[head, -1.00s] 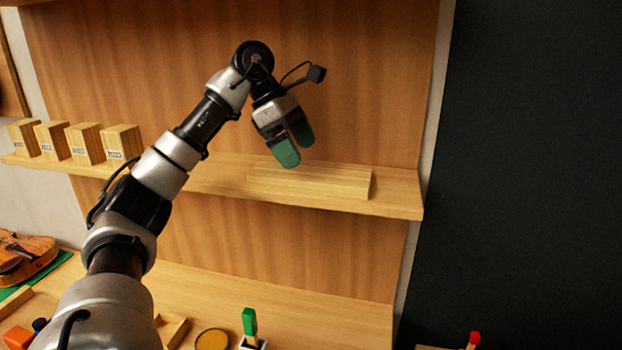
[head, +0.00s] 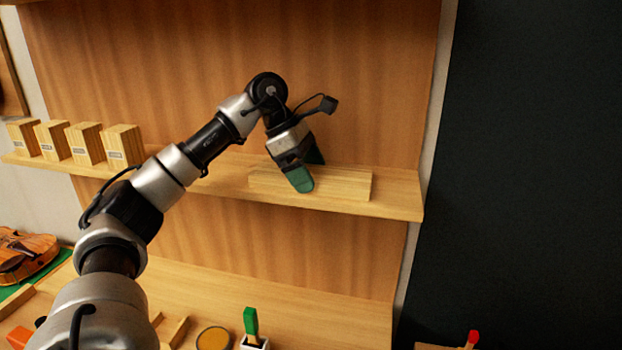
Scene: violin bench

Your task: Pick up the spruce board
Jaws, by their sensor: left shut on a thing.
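The spruce board (head: 342,185) is a long, pale wooden piece lying on the shelf, near its right end. My left gripper (head: 306,176) reaches down onto it from above, with one green finger in front of the board and the other behind it. The gripper is shut on the board near its middle. The board still appears to rest on the shelf. The finger behind is partly hidden by the gripper and board. My right gripper is not in view.
Several labelled wooden blocks (head: 88,144) stand on the left of the shelf (head: 398,196). Below, the bench (head: 335,318) holds a violin (head: 24,254), a round tin (head: 213,339) and a green-handled tool (head: 250,322). The shelf right of the board is clear.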

